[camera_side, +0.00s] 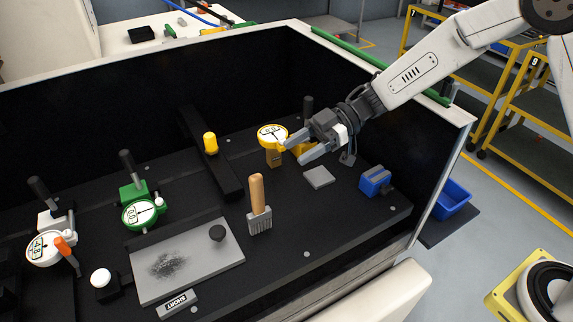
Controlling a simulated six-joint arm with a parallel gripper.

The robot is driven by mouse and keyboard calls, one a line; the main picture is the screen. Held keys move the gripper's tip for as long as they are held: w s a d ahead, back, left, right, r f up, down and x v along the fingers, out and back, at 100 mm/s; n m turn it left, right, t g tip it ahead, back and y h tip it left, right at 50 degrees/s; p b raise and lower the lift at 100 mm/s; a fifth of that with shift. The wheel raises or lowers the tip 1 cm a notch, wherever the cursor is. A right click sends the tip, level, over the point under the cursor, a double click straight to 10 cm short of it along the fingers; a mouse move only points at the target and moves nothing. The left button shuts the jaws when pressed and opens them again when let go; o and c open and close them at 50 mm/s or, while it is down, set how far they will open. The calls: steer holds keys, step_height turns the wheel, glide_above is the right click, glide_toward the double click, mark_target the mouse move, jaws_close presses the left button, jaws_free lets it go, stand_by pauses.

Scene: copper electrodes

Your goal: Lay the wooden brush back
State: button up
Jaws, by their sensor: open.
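The wooden brush (258,205) stands upright on the black work surface, its tan handle up and its grey bristle head down, just right of the grey plate (205,252). My gripper (293,150) is open, up and to the right of the brush, clear of it. Its fingers point left, close to the yellow dial gauge (272,137). I cannot tell whether they touch the gauge. Nothing shows between the fingers.
A green gauge (139,213) and a white gauge (45,249) stand left. A blue block (375,181) and small grey pad (319,177) lie right. Black walls (130,108) enclose the back.

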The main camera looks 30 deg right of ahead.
steer(key=w+d+m+t+h, duration=0.3)
steer(key=d+m+t+h, duration=0.75)
steer(key=d, duration=0.25)
steer(key=s+d+f+m+g+h, duration=0.1)
steer(key=s+d+f+m+g, duration=0.1)
steer(key=s, duration=0.4)
steer(key=s+d+f+m+g+h, duration=0.1)
steer(key=s+d+f+m+g, duration=0.1)
steer(key=s, duration=0.4)
steer(key=s+d+f+m+g+h, duration=0.2)
steer(key=s+m+g, duration=0.1)
steer(key=s, duration=0.4)
steer(key=shift+d+g, duration=0.4)
steer(key=shift+g, duration=0.05)
